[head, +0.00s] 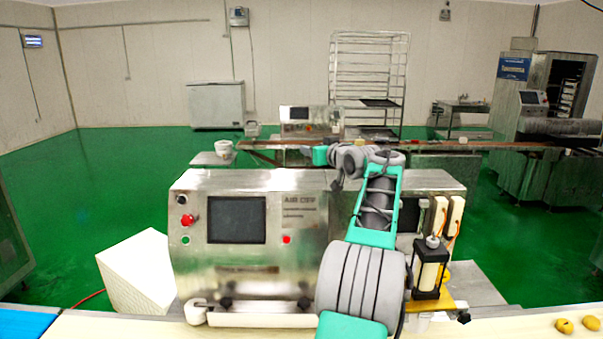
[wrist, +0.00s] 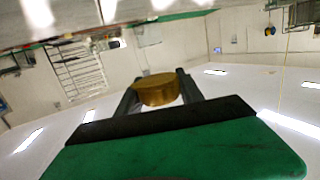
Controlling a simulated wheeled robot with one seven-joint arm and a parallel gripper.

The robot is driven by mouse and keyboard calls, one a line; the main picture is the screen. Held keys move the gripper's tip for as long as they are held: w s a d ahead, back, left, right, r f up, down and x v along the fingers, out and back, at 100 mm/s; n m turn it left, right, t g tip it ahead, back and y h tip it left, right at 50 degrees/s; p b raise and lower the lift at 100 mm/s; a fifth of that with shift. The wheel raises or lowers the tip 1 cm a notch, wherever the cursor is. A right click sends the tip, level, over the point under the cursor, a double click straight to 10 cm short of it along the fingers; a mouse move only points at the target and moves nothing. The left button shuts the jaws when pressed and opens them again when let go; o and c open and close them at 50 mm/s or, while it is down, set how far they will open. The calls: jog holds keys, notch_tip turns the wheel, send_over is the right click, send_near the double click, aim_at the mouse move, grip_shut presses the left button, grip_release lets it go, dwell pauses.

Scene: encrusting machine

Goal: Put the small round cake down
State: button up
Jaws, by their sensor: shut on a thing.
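The small round cake (wrist: 157,90) is golden brown, a short disc with a flat face, and shows in the middle of the wrist view. My gripper (wrist: 158,94) is shut on it, with one dark finger on each side. The cake is held up, with wall and ceiling behind it and nothing seen touching it but the fingers. In the head view my arm reaches up and over the steel machine (head: 255,190); I cannot make out the held cake there.
Two similar yellow cakes (head: 565,326) lie at the right on the pale belt (head: 500,328) along the front. A dark upright part (head: 430,270) stands right of my arm. A white block (head: 140,272) stands left of the machine. Green floor lies open behind.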

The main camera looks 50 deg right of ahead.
jog(key=p, duration=0.2)
send_over(297, 180)
notch_tip(297, 180, down, 6)
jog(key=shift+s+d+f, duration=0.1)
jog(key=shift+f, duration=0.1)
notch_tip(297, 180, down, 3)
jog(key=shift+r+p, duration=0.1)
jog(key=shift+p, duration=0.7)
jog(key=shift+f, duration=0.45)
jog(key=o, duration=0.9)
jog(key=shift+b, duration=0.3)
jog(key=o, duration=0.4)
jog(key=shift+o, duration=0.2)
